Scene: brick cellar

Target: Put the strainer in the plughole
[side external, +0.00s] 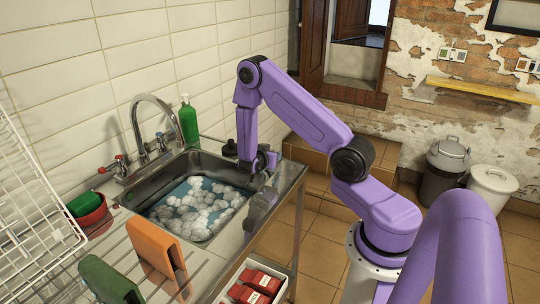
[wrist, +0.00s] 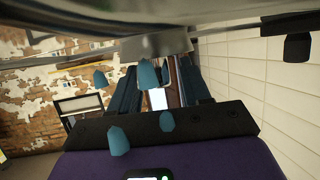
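The steel sink (side external: 150,199) holds bluish water with clumps of white foam (side external: 195,207). I cannot see the plughole, and I cannot make out a strainer for certain in either view. My gripper (side external: 262,172) is low at the sink's right rim, beside the foam. In the wrist view my gripper (wrist: 158,85) has its dark fingers apart, with the doorway showing in the gap and nothing clearly held. A blurred steel surface (wrist: 155,43) lies close beyond the fingertips.
A tap (side external: 140,125), a green bottle (side external: 188,122) and a small dark object (side external: 230,148) stand behind the sink. An orange board (side external: 155,252), a green board (side external: 108,282), a red bowl (side external: 92,216) and a white rack (side external: 35,215) are at left. Bins (side external: 443,168) stand far right.

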